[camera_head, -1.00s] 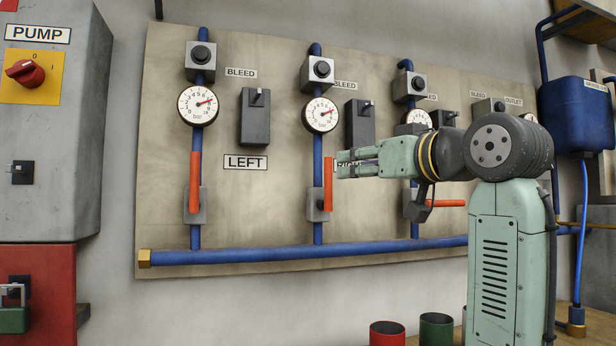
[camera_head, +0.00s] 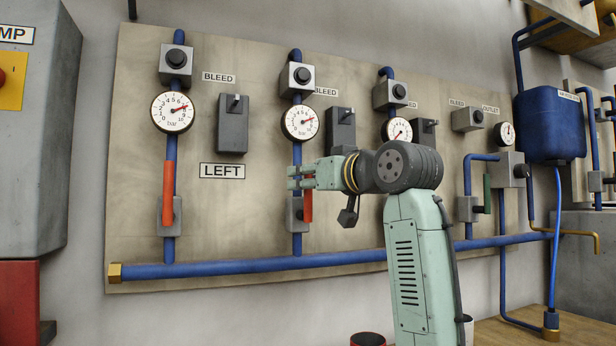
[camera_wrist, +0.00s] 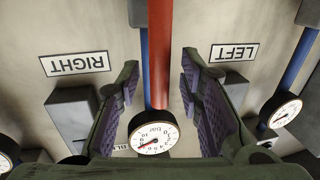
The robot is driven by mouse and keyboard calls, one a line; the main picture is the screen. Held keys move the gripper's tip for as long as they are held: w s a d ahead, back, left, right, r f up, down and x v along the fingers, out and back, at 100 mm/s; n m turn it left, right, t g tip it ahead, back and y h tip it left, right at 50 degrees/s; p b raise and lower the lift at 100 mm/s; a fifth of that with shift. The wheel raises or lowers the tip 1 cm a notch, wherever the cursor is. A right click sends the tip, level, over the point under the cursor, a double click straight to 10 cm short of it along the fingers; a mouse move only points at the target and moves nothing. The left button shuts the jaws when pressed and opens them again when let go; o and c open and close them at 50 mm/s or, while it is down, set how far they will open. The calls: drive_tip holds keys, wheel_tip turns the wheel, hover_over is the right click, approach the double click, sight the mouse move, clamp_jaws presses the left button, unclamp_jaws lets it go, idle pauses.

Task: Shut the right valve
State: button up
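The right valve has a red handle (camera_head: 308,207) on the second blue pipe, pointing along the pipe, over a grey valve body (camera_head: 293,214). The red handle (camera_wrist: 160,45) runs upright through the middle of the wrist view, between the RIGHT label (camera_wrist: 75,64) and the LEFT label (camera_wrist: 234,53), both upside down there. My gripper (camera_head: 300,177) is at this handle in the head view and hides its upper part. In the wrist view my gripper (camera_wrist: 160,82) is open, with a finger on each side of the handle and visible gaps.
The left valve's red handle (camera_head: 169,190) is also upright, beside the LEFT label (camera_head: 222,171). A pressure gauge (camera_head: 301,122) sits above the right valve. A blue pipe (camera_head: 240,267) runs along the panel's bottom. A blue tank (camera_head: 550,125) hangs at right.

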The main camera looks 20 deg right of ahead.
drive_tip(key=shift+c, duration=0.6)
clamp_jaws()
idle(0.4)
